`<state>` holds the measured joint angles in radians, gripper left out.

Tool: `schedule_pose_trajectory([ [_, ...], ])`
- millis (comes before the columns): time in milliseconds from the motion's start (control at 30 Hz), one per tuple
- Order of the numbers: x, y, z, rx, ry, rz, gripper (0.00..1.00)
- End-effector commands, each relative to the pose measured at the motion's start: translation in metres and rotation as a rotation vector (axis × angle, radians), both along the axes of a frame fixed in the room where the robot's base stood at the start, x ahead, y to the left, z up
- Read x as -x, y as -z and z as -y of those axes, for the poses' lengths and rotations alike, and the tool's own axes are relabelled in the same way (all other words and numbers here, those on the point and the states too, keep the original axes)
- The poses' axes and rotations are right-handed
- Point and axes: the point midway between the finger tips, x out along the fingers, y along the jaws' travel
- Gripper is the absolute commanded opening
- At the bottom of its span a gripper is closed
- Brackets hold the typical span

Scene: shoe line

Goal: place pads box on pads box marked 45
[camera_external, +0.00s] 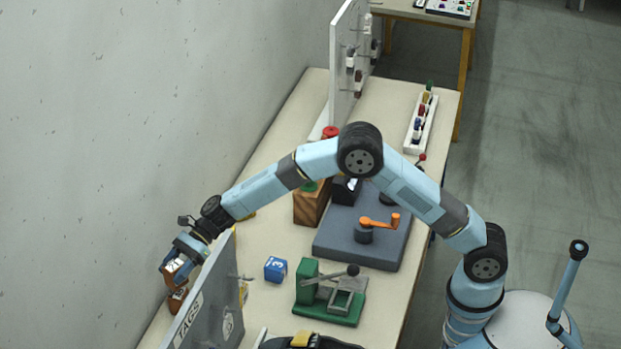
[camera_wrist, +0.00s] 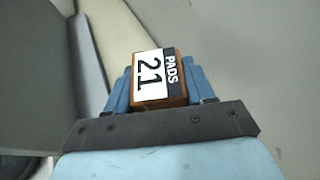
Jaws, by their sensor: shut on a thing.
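My gripper (camera_external: 172,262) is at the far left end of the workbench, beside the grey TAGS board. It is shut on an orange-brown pads box (camera_wrist: 156,80), whose white label reads "PADS 21" in the wrist view. The blue fingers are on either side of this box. In the external view another brown box (camera_external: 177,299) with a pale label shows just below the gripper, partly hidden by the board. Its number is too small to read. I cannot tell whether the two boxes touch.
The upright TAGS board (camera_external: 207,305) stands close to the right of my gripper, and the wall (camera_external: 90,180) is to its left. A blue box (camera_external: 276,269), a green press (camera_external: 330,295) and a grey fixture with an orange crank (camera_external: 380,222) stand on the bench (camera_external: 270,235).

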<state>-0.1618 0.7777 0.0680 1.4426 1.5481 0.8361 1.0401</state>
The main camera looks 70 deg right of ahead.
Motion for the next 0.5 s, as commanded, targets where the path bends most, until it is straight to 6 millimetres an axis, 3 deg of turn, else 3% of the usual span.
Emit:
schedule_pose_trajectory([
  [167, -0.006, 0.009, -0.003, 0.000, -0.001, 0.000, 0.21],
  [367, -0.006, 0.035, -0.002, 0.000, -0.001, -0.002, 0.21],
  [500, -0.006, 0.037, -0.002, 0.000, 0.000, 0.001, 0.21],
])
